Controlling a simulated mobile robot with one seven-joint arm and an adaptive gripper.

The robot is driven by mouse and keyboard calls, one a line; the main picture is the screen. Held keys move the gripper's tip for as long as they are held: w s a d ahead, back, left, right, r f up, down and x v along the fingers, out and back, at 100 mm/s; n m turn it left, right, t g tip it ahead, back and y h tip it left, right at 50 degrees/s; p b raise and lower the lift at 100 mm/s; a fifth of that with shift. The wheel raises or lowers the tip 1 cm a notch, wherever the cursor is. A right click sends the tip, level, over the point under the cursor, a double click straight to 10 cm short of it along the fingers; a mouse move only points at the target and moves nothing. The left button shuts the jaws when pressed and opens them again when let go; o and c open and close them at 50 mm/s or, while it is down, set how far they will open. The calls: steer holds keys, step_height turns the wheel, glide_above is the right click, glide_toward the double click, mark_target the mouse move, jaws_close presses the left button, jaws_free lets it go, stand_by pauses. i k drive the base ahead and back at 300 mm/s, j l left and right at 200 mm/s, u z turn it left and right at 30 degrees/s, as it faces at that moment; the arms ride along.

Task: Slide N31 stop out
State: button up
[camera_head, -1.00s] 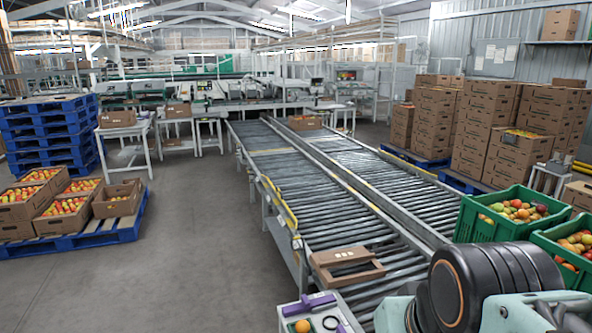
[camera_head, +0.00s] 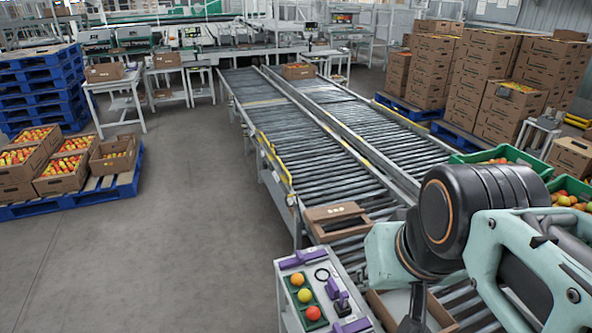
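No N31 label can be read in the head view, so I cannot tell which part is the N31 stop. A grey panel (camera_head: 287,265) at the bottom centre, beside the near end of the roller conveyor (camera_head: 325,170), carries a purple bar (camera_head: 302,259), a purple piece with a dark knob (camera_head: 335,290) and another purple piece (camera_head: 351,326) at its near edge. My gripper (camera_head: 412,322) is only partly visible as a dark shape at the bottom edge, right of the panel, below my arm. Its fingertips are not clear, and no held thing can be made out.
Several orange to red round items (camera_head: 304,295) sit on a green strip on the panel. An open carton (camera_head: 337,221) lies on the near rollers; another box (camera_head: 385,304) is partly hidden under my arm. Green crates (camera_head: 480,157) stand at right.

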mark_target(301, 259)
steer(key=u, duration=0.2)
steer(key=k+j, duration=0.1)
steer(key=k, duration=0.4)
steer(key=i+j+u, duration=0.2)
steer(key=j, duration=0.2)
steer(key=i+j+u, duration=0.15)
steer(key=j, duration=0.2)
steer(key=i+j+u, duration=0.2)
steer(key=j, duration=0.15)
steer(key=i+j+u, duration=0.2)
steer(key=i, duration=0.2)
steer(key=i+j+u, duration=0.2)
steer(key=i, duration=0.2)
steer(key=i+z, duration=0.4)
steer(key=i+j+z, duration=0.15)
steer(key=i+z, duration=0.2)
steer(key=i, duration=0.15)
steer(key=i+z, duration=0.2)
steer(key=z, duration=0.15)
steer(key=i+z, duration=0.2)
steer(key=z, duration=0.2)
steer(key=i+j+z, duration=0.1)
steer(key=z, duration=0.25)
steer(key=i, duration=0.05)
